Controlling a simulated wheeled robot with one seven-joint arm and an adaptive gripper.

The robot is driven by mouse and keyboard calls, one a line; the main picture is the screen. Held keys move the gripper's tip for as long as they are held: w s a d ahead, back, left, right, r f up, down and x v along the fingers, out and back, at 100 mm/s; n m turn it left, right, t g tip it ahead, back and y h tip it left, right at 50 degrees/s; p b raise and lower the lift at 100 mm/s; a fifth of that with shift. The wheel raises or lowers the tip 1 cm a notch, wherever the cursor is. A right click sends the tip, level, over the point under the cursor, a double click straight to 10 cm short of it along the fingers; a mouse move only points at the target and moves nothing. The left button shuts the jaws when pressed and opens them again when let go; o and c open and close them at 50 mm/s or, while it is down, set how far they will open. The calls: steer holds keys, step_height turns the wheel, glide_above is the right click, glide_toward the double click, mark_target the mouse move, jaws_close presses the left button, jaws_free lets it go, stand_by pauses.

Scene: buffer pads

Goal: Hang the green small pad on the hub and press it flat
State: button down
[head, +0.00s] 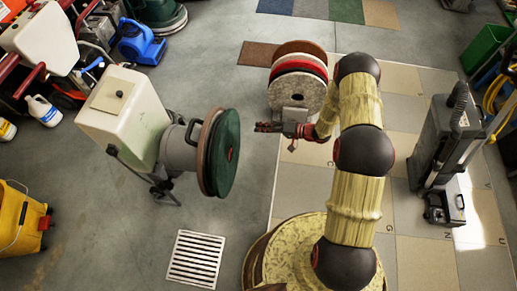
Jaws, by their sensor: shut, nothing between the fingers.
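A green pad (226,155) stands on edge at the front of the tipped-back floor machine (131,117), facing right. A brown disc (207,140) shows behind it. A small red centre (230,154) shows in the green pad; the rest of the hub is hidden. The green pad looks upright and close against the brown disc, but I cannot tell whether it is fully flat. My gripper (258,127) is shut and empty. It points left towards the pad's face, a short gap to its right, and does not touch it.
A rack of several round pads (297,88) stands just behind my gripper. A floor drain (195,259) lies in front of the machine. A yellow bucket (22,222) is at the left. A grey machine (445,140) stands at the right. The floor between gripper and pad is clear.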

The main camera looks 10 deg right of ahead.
steer(key=s+a+f+m+g+y, duration=0.1)
steer(key=s+a+f+y, duration=0.25)
steer(key=s, duration=0.45)
steer(key=shift+w+f+x, duration=0.1)
steer(key=shift+f+x, duration=0.05)
steer(key=shift+x, duration=1.25)
steer(key=shift+w+f+x, duration=0.1)
steer(key=shift+x, duration=1.25)
steer(key=shift+w+f+x, duration=0.1)
steer(key=shift+f+x, duration=0.05)
steer(key=shift+x, duration=1.25)
steer(key=shift+b+x, duration=0.6)
steer(key=shift+x, duration=0.9)
steer(key=shift+d, duration=0.1)
glide_toward(228, 145)
steer(key=shift+v, duration=0.85)
